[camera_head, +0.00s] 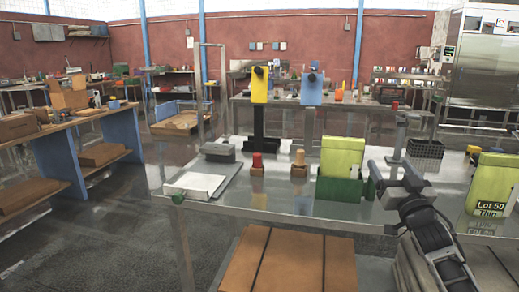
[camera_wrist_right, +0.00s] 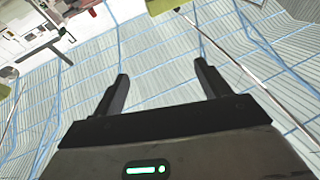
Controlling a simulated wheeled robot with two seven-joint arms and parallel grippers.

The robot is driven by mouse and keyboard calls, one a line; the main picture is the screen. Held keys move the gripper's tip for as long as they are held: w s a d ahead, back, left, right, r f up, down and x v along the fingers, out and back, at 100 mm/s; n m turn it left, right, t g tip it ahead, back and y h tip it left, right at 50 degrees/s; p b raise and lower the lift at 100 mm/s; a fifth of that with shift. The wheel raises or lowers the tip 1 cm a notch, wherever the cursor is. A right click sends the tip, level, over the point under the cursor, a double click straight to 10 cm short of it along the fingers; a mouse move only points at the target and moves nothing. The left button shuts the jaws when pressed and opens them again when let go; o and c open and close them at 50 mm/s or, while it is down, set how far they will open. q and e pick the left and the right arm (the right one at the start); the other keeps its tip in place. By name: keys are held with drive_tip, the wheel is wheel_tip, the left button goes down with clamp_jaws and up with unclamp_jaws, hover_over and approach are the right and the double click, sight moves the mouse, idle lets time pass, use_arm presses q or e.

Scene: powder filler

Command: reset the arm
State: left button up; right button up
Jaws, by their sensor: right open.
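My right gripper (camera_head: 391,172) is at the front right of the metal table (camera_head: 262,207) in the head view, its arm coming in from the lower right. It is just right of a yellow-green pack in a green holder. In the right wrist view the same gripper (camera_wrist_right: 161,70) has its two dark fingers wide apart, with nothing between them. Whether it touches the table or holder cannot be told. My left gripper is not in view.
The yellow-green pack (camera_head: 342,157) stands in the green holder (camera_head: 338,190). A pack marked "Lot 50 Thin" (camera_head: 489,188) stands at the right. A red-topped piece (camera_head: 257,165), a wooden-topped piece (camera_head: 299,163) and a white tray (camera_head: 196,184) lie leftward. A black basket (camera_head: 425,150) is behind.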

wheel_tip(320, 180, down, 8)
drive_tip(key=d+n+g+h, duration=0.2)
drive_tip(key=d+g+h, duration=0.1)
drive_tip(key=g, duration=0.2)
drive_tip(key=s+a+f+n+g+y, duration=0.1)
drive_tip(key=s+a+f, duration=0.35)
drive_tip(key=f, duration=0.25)
drive_tip(key=s+a+f+g+y, duration=0.1)
drive_tip(key=s+a+f, duration=0.35)
drive_tip(key=f, duration=0.35)
drive_tip(key=s+a+f+g+y, duration=0.1)
drive_tip(key=s+a+f, duration=0.2)
drive_tip(key=s, duration=0.6)
drive_tip(key=s+a+f+g+y, duration=0.1)
drive_tip(key=s+a+f, duration=0.3)
drive_tip(key=s, duration=0.6)
drive_tip(key=s+a+f+g+y, duration=0.1)
drive_tip(key=s+a+f, duration=0.3)
drive_tip(key=s, duration=0.5)
drive_tip(key=shift+s+g, duration=0.2)
drive_tip(key=shift+g, duration=0.6)
